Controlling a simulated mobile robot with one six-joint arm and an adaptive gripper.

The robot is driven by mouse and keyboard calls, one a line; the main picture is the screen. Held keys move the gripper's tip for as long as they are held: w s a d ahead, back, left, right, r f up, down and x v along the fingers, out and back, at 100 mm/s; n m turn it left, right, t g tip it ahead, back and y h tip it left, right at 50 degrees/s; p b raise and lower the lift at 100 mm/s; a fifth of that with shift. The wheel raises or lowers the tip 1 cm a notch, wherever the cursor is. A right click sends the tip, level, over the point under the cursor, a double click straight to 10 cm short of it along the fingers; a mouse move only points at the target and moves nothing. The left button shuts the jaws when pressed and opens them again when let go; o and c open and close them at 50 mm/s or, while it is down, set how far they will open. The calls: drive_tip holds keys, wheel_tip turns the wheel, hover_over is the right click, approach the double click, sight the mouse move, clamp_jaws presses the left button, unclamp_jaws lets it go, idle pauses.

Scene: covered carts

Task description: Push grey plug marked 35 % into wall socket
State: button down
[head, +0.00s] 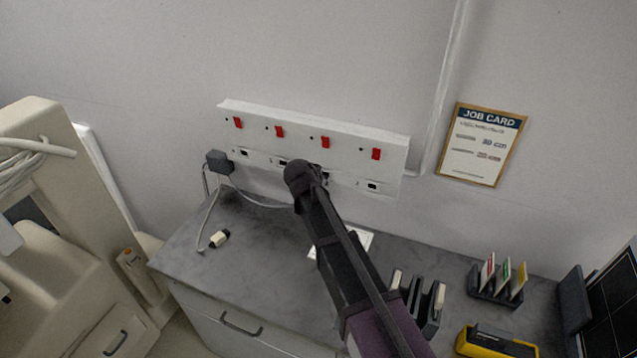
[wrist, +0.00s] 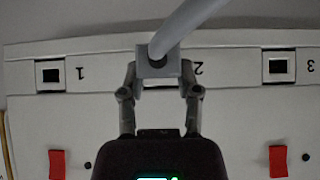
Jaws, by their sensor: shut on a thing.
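My gripper (wrist: 158,82) is shut on a grey plug (wrist: 147,68), with one finger on each side of it. A thick pale grey cable (wrist: 182,26) leaves the plug toward the upper right of the wrist view. The plug is in front of the white socket panel (wrist: 230,80), beside the upside-down number 2, and covers whatever is behind it. I cannot tell whether it touches the panel or is in a socket. No 35 % mark is readable. In the head view my gripper (head: 322,174) is at the wall panel (head: 350,147), largely hidden by my arm.
Open sockets (wrist: 50,75) and (wrist: 279,67) flank the plug in the wrist view. Red switches (head: 325,142) line the panel. A dark box (head: 218,162) with cables is at its left end. A job card (head: 481,144) hangs right. Card racks (head: 497,285) stand on the grey counter (head: 250,260).

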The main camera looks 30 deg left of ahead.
drive_tip(key=shift+w+a, duration=0.15)
drive_tip(key=shift+w, duration=1.4)
drive_tip(key=shift+c, duration=1.2)
unclamp_jaws()
drive_tip(key=shift+s, duration=0.1)
